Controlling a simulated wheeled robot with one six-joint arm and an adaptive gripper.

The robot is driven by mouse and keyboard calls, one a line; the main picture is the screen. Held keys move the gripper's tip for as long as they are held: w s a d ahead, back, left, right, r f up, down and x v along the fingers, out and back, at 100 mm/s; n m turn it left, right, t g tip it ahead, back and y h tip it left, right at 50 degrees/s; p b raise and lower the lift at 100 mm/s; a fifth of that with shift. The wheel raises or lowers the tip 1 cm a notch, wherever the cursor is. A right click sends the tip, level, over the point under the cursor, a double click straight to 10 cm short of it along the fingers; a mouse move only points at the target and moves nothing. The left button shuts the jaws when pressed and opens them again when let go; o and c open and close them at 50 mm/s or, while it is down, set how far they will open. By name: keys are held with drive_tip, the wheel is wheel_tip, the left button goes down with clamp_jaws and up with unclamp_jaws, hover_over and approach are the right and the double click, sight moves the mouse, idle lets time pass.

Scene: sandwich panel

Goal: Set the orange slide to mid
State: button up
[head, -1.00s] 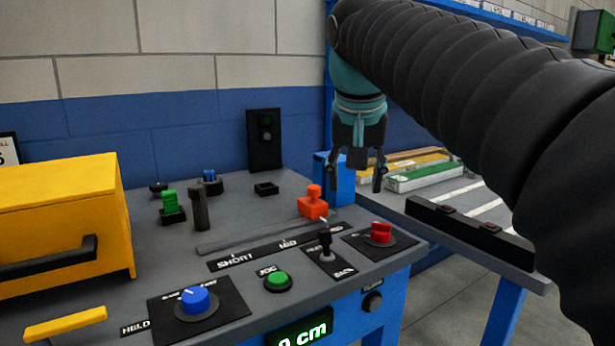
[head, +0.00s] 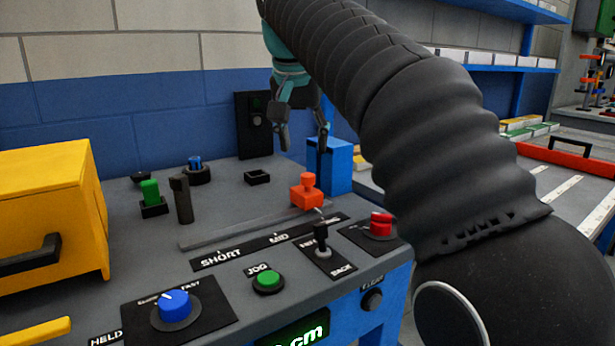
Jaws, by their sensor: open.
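The orange slide (head: 307,193) is a small block with a knob on top. It sits toward the right end of a grey track (head: 232,231) on the grey panel. The slide stands to the right of the MID mark. My gripper (head: 304,146) is open and empty, fingers pointing down, above and behind the slide and apart from it.
A black toggle switch (head: 322,240) and a red knob (head: 380,224) stand in front of the slide. A blue box-like post (head: 331,168) is just behind it at right. A green button (head: 267,281), blue dial (head: 176,306) and yellow box (head: 50,215) are to the left.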

sight(308, 175)
drive_tip(key=b+x, duration=0.1)
drive_tip(key=x, duration=0.6)
drive_tip(key=shift+w+d+f+b, duration=0.1)
drive_tip(key=shift+f+b, duration=0.2)
drive_tip(key=shift+f, duration=0.05)
clamp_jaws()
